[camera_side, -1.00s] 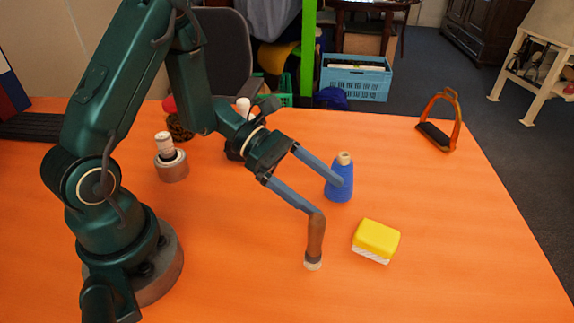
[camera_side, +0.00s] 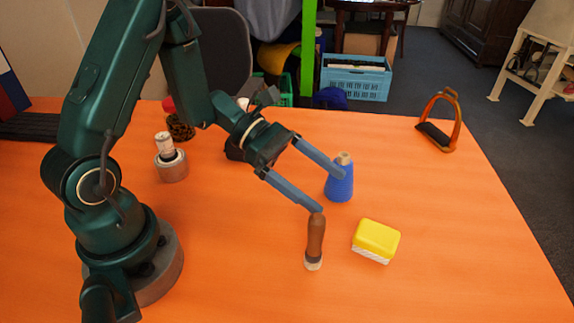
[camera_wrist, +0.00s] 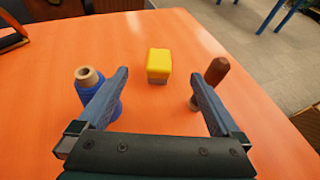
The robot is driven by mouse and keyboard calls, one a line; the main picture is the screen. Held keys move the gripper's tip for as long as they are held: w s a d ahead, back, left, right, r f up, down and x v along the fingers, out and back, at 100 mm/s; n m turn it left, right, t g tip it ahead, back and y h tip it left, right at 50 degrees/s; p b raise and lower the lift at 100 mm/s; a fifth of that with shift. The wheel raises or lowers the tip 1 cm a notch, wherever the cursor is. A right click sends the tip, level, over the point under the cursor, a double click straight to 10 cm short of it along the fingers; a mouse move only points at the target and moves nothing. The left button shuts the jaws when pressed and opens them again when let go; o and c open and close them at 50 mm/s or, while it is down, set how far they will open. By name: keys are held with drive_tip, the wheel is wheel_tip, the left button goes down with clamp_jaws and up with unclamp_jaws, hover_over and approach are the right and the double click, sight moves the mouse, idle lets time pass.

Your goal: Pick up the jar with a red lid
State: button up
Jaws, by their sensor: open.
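The jar with a red lid (camera_side: 179,122) stands on the orange table at the back left in the side view, partly hidden behind my arm. Its lid is red and its body shows dark, mottled contents. It does not show in the wrist view. My gripper (camera_side: 332,193) is open and empty over the middle of the table, well to the right of the jar. In the wrist view my gripper (camera_wrist: 158,88) has its two blue fingers wide apart, with nothing between the tips.
A blue thread cone (camera_side: 340,182) stands by one finger, and a brown-handled brush (camera_side: 315,240) stands by the other. A yellow sponge (camera_side: 376,240) lies in front. A tape roll (camera_side: 172,168) with a white-topped item stands near the jar. A stirrup (camera_side: 440,120) stands at the back right.

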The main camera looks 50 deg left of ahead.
wheel_tip(320, 180, up, 20)
drive_tip(key=s+a+f+m+g+y, duration=0.2)
drive_tip(key=s+a+f+m+y, duration=0.1)
drive_tip(key=a+f+m+y, duration=0.55)
drive_tip(key=s+a+f+m+g+y, duration=0.15)
drive_tip(key=a+f+m+y, duration=0.3)
drive_tip(key=a+m, duration=0.75)
drive_tip(key=s+a+r+m+y, duration=0.2)
drive_tip(key=a+r+m+y, duration=0.45)
drive_tip(key=a+m, duration=0.45)
drive_tip(key=s+a+r+m+y, duration=0.2)
drive_tip(key=a+r+m+y, duration=0.45)
drive_tip(key=a+m, duration=0.45)
wheel_tip(320, 180, down, 17)
drive_tip(key=shift+d, duration=0.1)
drive_tip(key=shift+n, duration=0.25)
drive_tip(key=shift+f, duration=2.75)
wheel_tip(320, 180, down, 2)
drive_tip(key=shift+f, duration=0.1)
drive_tip(key=shift+x, duration=1)
drive_tip(key=shift+w+a+f, duration=0.1)
drive_tip(key=shift+a+f, duration=0.25)
drive_tip(key=shift+a, duration=0.15)
